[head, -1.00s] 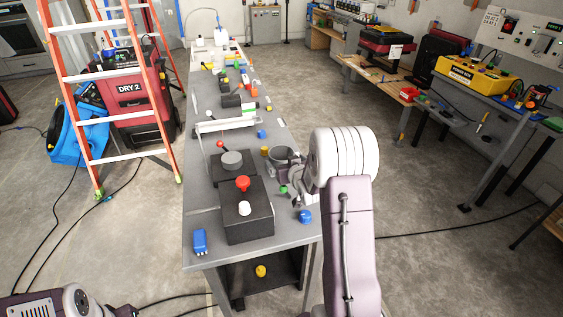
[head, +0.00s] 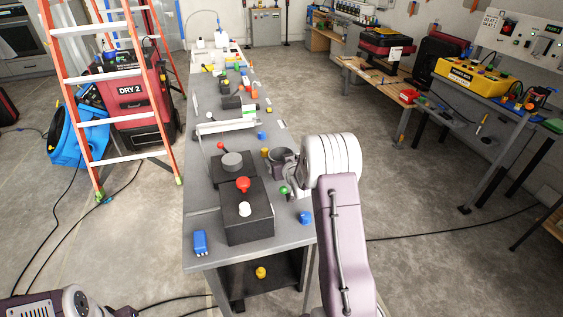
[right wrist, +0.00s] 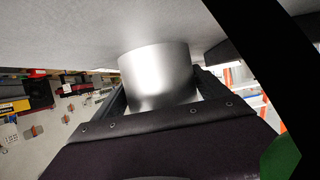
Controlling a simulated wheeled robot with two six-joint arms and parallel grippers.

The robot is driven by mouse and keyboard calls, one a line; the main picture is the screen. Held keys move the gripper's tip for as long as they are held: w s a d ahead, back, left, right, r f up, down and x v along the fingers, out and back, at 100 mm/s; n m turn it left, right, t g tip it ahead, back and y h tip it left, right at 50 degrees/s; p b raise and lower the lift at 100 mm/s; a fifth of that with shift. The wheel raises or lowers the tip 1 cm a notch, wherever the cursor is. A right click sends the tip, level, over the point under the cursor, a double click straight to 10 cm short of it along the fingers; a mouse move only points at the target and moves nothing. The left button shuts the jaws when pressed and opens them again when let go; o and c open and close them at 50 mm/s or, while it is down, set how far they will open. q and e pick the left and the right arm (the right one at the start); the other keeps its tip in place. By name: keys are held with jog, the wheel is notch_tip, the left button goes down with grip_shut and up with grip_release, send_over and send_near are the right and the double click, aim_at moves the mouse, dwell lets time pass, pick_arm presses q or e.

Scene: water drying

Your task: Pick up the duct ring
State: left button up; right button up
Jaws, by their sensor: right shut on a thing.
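The duct ring (head: 278,158), a short grey metal cylinder, is at the right side of the long grey workbench in the head view. My right gripper (head: 287,165) is shut on it. In the right wrist view the ring (right wrist: 158,78) stands out between the dark fingers, close to the grey surface. Whether it touches the bench or is raised cannot be told. My right arm hides part of the gripper. Of my left arm only a part shows at the bottom left corner; its gripper is not visible.
An orange ladder (head: 176,150) stands to the left.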

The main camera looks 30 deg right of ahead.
jog(key=s+d+r+p, duration=0.1)
jog(key=s+d+r, duration=0.2)
jog(key=s+r, duration=0.5)
jog(key=s, duration=0.5)
jog(key=shift+s+d+p, duration=0.15)
jog(key=shift+s+p, duration=0.2)
jog(key=shift+p, duration=0.05)
